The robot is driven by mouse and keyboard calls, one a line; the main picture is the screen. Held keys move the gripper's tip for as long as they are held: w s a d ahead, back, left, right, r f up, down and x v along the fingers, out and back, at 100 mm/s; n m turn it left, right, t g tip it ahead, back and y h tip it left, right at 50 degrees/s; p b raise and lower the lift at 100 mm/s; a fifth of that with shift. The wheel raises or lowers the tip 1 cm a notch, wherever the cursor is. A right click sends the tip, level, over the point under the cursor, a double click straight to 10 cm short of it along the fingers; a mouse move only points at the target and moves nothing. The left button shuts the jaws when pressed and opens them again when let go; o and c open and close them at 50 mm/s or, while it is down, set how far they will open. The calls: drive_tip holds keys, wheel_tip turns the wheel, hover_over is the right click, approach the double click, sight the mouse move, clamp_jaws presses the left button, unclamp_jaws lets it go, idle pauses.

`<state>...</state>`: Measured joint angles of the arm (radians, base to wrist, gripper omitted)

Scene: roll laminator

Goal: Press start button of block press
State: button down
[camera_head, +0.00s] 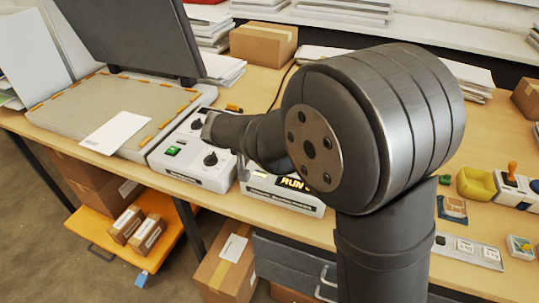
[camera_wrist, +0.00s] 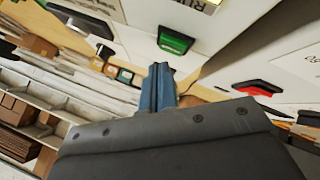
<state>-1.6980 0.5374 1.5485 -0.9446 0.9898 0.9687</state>
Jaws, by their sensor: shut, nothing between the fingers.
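In the head view, a white control box (camera_head: 203,174) with black knobs stands at the front of the block press. A lit green button (camera_head: 173,151) is on its left part. The press has a raised dark lid (camera_head: 130,35) and a grey bed (camera_head: 70,115). My gripper (camera_head: 212,124) is above the box, its fingertips mostly hidden by the wrist. In the wrist view, the shut, empty blue-grey fingers (camera_wrist: 158,88) show near a green button (camera_wrist: 175,40) in a black frame, apart from it. I cannot tell whether this is the same button. A red button (camera_wrist: 258,88) is to the right.
A white unit (camera_head: 283,194) with a lit RUN display stands right of the control box. A white sheet (camera_head: 115,132) lies on the bed's front edge. A cardboard box (camera_head: 263,45) and paper stacks are behind. A yellow tray (camera_head: 477,183) is at the right.

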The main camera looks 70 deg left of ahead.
drive_tip(key=shift+r, duration=2.45)
drive_tip(key=shift+f, duration=0.1)
drive_tip(key=shift+r, duration=2)
